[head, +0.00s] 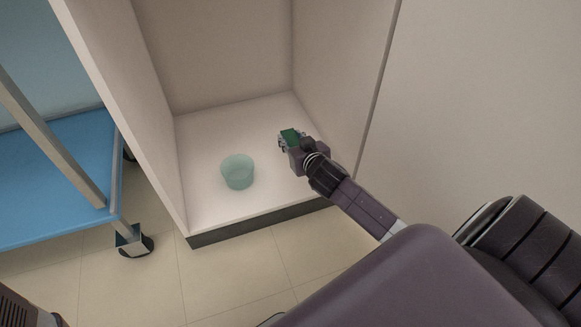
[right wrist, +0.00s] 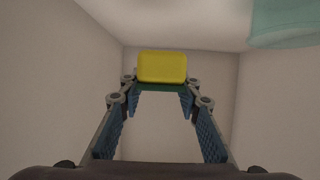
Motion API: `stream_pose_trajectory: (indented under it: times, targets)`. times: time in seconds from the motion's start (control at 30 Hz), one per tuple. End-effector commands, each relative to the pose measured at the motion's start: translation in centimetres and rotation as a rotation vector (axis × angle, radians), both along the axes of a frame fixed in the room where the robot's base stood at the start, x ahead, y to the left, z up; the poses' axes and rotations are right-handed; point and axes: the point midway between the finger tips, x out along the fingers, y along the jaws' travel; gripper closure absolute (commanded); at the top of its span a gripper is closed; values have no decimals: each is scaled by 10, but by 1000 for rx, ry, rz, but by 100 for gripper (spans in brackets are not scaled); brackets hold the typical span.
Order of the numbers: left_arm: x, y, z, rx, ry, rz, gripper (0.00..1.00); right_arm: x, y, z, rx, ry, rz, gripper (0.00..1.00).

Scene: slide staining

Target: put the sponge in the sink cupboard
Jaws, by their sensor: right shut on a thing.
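The sponge (head: 290,135) shows its green side in the head view. In the right wrist view the sponge (right wrist: 162,67) shows a yellow face with a green layer along its edge. My right gripper (head: 291,141) is shut on it, with the sponge between the fingertips (right wrist: 160,86). The open sink cupboard (head: 235,112) has pale walls and a white floor. The gripper and sponge are inside it, toward its right wall; I cannot tell their height above the floor. My left gripper is not in view.
A translucent green bucket (head: 238,172) stands on the cupboard floor, left of my gripper; part of it (right wrist: 284,22) shows in the right wrist view. A blue wheeled cart (head: 50,185) stands left of the cupboard. The cupboard floor behind the bucket is clear.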

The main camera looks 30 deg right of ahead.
Motion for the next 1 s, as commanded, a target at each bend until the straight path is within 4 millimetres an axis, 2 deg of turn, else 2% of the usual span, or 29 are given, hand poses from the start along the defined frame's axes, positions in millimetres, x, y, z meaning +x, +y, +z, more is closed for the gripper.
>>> stream_pose_trajectory:
  times: [0.03,0.2,0.53,0.8,1.0]
  targets:
    - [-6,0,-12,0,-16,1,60,0,0,-20,-1,2,1,80]
    - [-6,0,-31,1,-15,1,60,0,0,-47,-2,1,1,80]
    - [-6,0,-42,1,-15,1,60,0,0,-63,-1,0,0,80]
    - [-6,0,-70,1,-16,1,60,0,0,-98,-2,0,1,80]
    - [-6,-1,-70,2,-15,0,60,0,0,-98,-1,0,0,80]
